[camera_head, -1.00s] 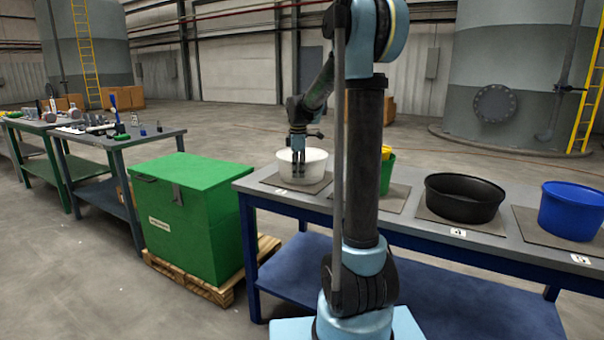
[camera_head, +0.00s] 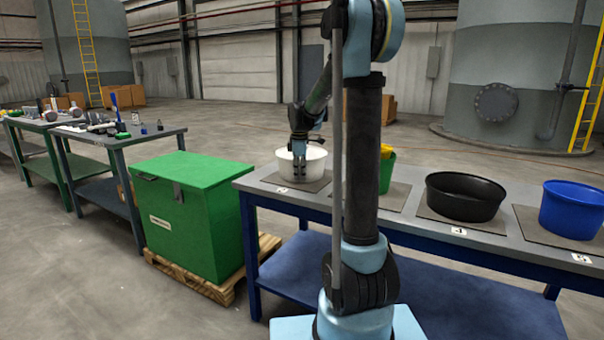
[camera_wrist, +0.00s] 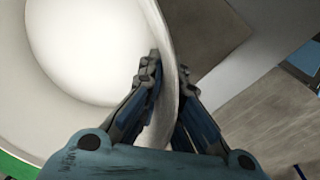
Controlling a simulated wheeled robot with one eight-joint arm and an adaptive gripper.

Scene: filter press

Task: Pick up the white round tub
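The white round tub (camera_head: 317,168) stands upright on a mat at the left end of the blue-framed table. In the wrist view my gripper (camera_wrist: 168,78) straddles the tub's wall, with one finger inside and one outside. The fingers are drawn close together and look shut on the wall. The tub (camera_wrist: 85,45) looks empty where its white inside shows.
A green tub (camera_head: 387,172) with something yellow in it is partly hidden behind my arm. A black tub (camera_head: 464,198) and a blue tub (camera_head: 572,211) stand farther right on the table (camera_head: 400,230). A green chest (camera_head: 195,215) on a pallet stands left of it.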

